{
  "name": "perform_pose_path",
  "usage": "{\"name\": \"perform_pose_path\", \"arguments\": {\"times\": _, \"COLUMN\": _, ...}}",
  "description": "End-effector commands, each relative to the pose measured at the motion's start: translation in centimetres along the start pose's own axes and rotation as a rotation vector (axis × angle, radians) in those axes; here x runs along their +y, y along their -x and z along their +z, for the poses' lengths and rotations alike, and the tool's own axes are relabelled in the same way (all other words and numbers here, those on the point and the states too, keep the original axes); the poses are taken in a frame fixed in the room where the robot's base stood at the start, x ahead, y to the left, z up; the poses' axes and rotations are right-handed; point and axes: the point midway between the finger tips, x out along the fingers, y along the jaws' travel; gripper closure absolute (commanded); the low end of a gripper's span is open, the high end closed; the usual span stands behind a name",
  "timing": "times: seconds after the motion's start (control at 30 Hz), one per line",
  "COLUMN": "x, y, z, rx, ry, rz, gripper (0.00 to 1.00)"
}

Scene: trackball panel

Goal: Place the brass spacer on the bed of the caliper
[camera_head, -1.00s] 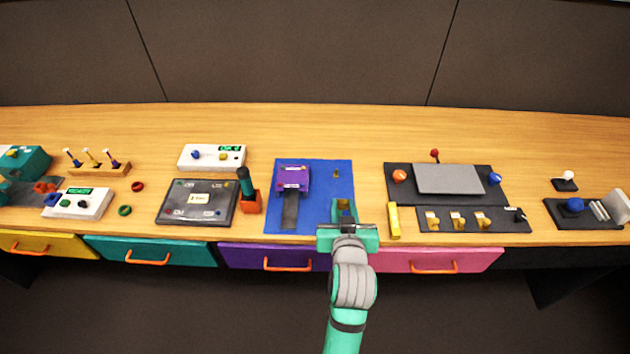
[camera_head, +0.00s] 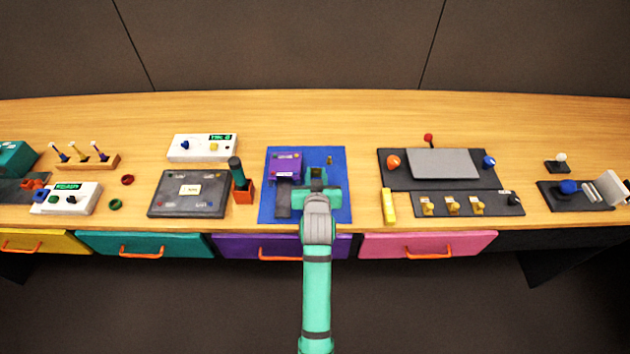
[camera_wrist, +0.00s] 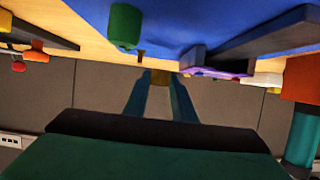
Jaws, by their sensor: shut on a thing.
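My gripper (camera_head: 317,180) is over the blue mat (camera_head: 336,210), just right of the caliper. In the wrist view its two fingers (camera_wrist: 160,82) are shut on a small brass-coloured piece, the brass spacer (camera_wrist: 160,76), at their tips. In the head view the gripper hides the spacer. The caliper (camera_head: 285,167) has a purple body at the back left of the mat. Its dark bed (camera_head: 283,200) runs toward the front edge, left of my gripper. The wrist view also shows the purple body (camera_wrist: 218,71) and the dark bed (camera_wrist: 255,42).
A small brass-coloured post (camera_head: 330,160) stands on the mat behind my gripper. A green cylinder (camera_wrist: 125,26) shows close by in the wrist view. An orange block with a teal handle (camera_head: 241,190) stands left of the mat. A yellow bar (camera_head: 388,206) lies to the right.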

Motion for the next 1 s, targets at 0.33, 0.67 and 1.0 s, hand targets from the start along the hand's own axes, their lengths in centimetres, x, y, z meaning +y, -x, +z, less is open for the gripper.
{"name": "perform_pose_path", "arguments": {"times": 0.33, "x": -0.5, "y": -1.9, "z": 2.0, "rx": -0.003, "ry": 0.001, "rz": -0.001, "gripper": 0.98}}
{"name": "perform_pose_path", "arguments": {"times": 0.67, "x": -0.4, "y": -2.5, "z": 3.6, "rx": 0.001, "ry": 0.001, "rz": 0.000, "gripper": 0.98}}
{"name": "perform_pose_path", "arguments": {"times": 1.0, "x": -0.4, "y": -2.6, "z": 3.8, "rx": 0.000, "ry": 0.000, "rz": 0.000, "gripper": 0.57}}
